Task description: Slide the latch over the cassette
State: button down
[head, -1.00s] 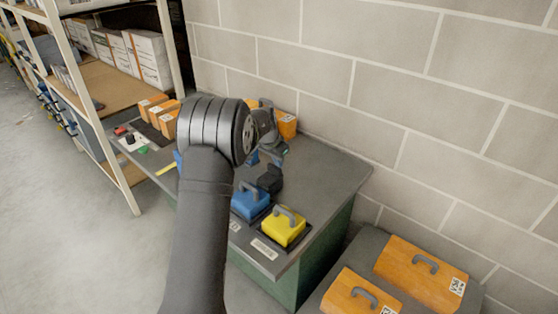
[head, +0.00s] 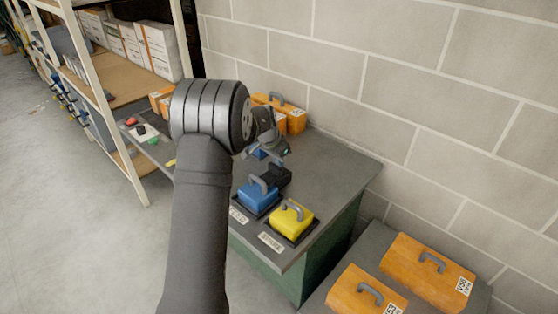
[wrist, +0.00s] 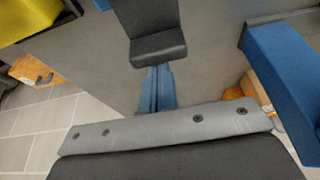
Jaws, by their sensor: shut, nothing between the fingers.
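The black latch (head: 276,176) stands on the grey bench directly behind the blue cassette (head: 254,199), close against its rear side. The blue cassette has a grey handle and sits in a dark dock. In the wrist view, the latch (wrist: 158,48) is a stepped black block at top centre. My gripper (wrist: 156,70) shows there as two blue fingers pressed together and empty, just at the latch's near face. I cannot tell whether they touch. In the head view, my gripper (head: 260,154) is low behind the latch, partly hidden by my arm.
A yellow cassette (head: 292,221) sits in a dock to the right of the blue one. Orange cases (head: 291,118) stand by the wall behind my gripper. Another blue object (wrist: 280,75) is close at right in the wrist view. The bench's right side is clear.

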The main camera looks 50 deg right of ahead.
jog(key=d, duration=0.3)
jog(key=shift+d, duration=0.35)
jog(key=v, duration=1)
jog(key=shift+d, duration=0.15)
jog(key=x, duration=1)
jog(key=shift+f, duration=0.1)
jog(key=shift+d, duration=0.15)
